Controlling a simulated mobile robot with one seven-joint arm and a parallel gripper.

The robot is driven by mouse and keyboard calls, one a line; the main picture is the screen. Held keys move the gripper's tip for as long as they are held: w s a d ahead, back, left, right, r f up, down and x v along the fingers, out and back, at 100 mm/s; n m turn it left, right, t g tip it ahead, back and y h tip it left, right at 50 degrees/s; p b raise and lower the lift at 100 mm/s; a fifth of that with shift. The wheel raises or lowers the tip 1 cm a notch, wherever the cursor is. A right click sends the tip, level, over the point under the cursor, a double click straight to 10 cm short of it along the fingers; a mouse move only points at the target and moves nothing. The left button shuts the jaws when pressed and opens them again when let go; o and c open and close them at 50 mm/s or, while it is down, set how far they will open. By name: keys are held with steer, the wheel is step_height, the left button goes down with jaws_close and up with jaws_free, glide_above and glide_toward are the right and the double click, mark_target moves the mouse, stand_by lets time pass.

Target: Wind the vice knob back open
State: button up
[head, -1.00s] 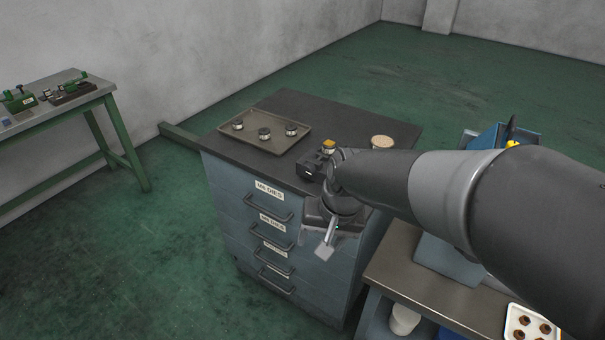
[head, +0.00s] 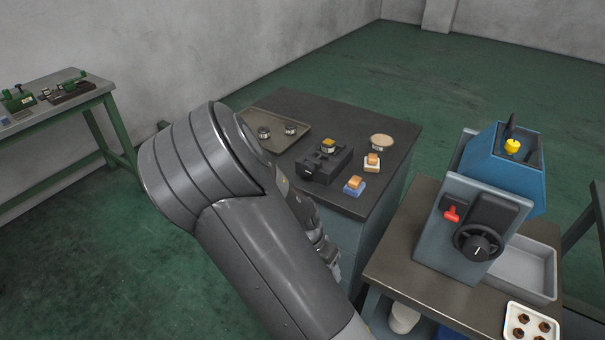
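The vice (head: 338,166) is a small dark block on the cabinet's dark top. A round die piece with an orange-yellow top (head: 328,144) sits at its jaws; I cannot tell how tightly they close on it. The vice knob (head: 306,171) appears as a dark shape at the vice's front left end, too small to read its turn. My gripper (head: 328,258) hangs in front of the cabinet, below and apart from the vice. My arm hides part of it, and its finger opening is not clear.
Orange-topped stamps stand on a blue base (head: 355,186) and a cream base (head: 372,162) right of the vice, near a round tan disc (head: 382,141). A tray (head: 262,113) with die pieces lies behind left. A blue machine (head: 480,210) stands right.

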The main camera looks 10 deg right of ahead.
steer(key=w+d+f+m+t+h, duration=0.1)
steer(key=w+d+f+h, duration=0.1)
steer(key=w+d+h, duration=0.15)
steer(key=n+t+h, duration=0.1)
steer(key=t+h, duration=0.6)
steer(key=t, duration=0.6)
glide_toward(305, 171)
steer(key=x, duration=0.8)
steer(key=shift+w+d, duration=0.2)
steer(key=shift+d, duration=0.1)
steer(key=shift+c, duration=0.2)
steer(key=c, duration=0.9)
steer(key=shift+c, duration=0.2)
